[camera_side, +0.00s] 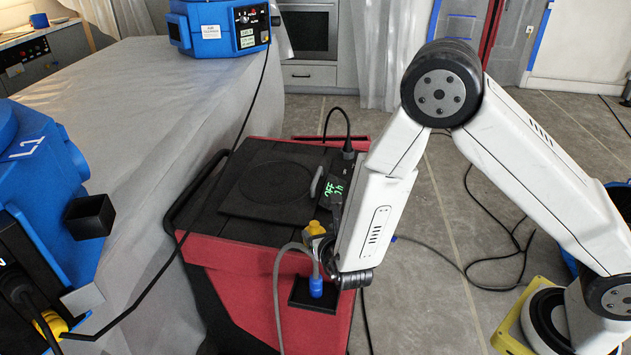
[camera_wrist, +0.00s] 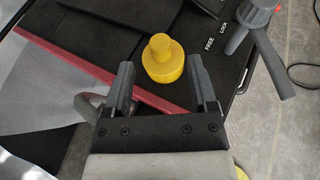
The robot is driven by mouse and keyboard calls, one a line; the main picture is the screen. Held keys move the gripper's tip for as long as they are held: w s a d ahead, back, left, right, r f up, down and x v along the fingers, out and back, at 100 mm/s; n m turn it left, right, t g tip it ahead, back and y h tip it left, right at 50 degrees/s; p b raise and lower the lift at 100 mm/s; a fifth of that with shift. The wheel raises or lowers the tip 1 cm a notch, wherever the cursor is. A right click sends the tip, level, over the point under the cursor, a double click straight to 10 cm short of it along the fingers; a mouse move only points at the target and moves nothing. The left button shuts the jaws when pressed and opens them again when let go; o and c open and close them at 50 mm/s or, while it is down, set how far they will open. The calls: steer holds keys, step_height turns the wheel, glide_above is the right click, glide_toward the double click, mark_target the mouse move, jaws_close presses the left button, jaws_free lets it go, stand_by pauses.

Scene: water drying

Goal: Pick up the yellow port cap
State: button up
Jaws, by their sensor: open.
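The yellow port cap (camera_wrist: 162,58) is a round knob on a wider round base, standing on the black top of the red cart. It also shows in the side view (camera_side: 314,228) near the cart's front right part, partly hidden by my gripper. My gripper (camera_wrist: 160,68) is open, with one grey finger left of the cap and one right of it. The cap lies at and just beyond the fingertips. In the side view my gripper (camera_side: 324,245) is mostly hidden behind the wrist.
A grey handle (camera_wrist: 254,40) beside FREE and LOCK markings stands to the right. A blue plug (camera_side: 316,288) with a grey hose sits in front of my gripper. A lit display (camera_side: 334,188) is behind. Blue machines (camera_side: 40,200) stand on the left.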

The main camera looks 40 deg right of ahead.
mark_target(316, 228)
steer(key=shift+x, duration=2.55)
steer(key=shift+f, duration=0.1)
jaws_close()
